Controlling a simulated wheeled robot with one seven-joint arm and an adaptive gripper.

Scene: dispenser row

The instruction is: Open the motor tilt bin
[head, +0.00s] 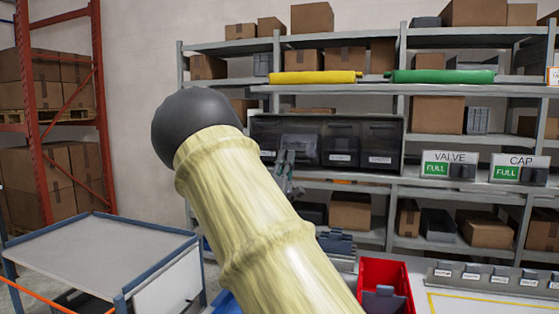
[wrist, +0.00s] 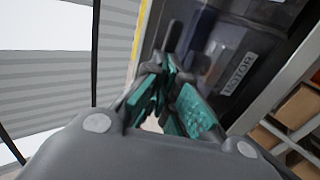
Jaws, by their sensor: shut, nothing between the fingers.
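The motor tilt bin (wrist: 222,62) is dark and see-through, with a white MOTOR label (wrist: 238,74) on its front in the wrist view. My gripper (wrist: 186,52), with teal pads, is shut and empty. Its dark fingertips are right at the bin's front; I cannot tell whether they touch it. In the head view my gripper (head: 285,170) is in front of the left part of the dark tilt bin row (head: 384,133). The bin (head: 300,143) just behind it looks slightly tipped forward, but its label is hidden there and I cannot tell how far it is open.
My pale arm crosses the middle of the head view. VALVE (head: 450,163) and CAP (head: 520,168) signs stand on the shelf at right. Yellow (head: 315,77) and green (head: 440,76) rolls lie above the bins. A red bin (head: 385,275) and a grey cart (head: 95,250) are lower down.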

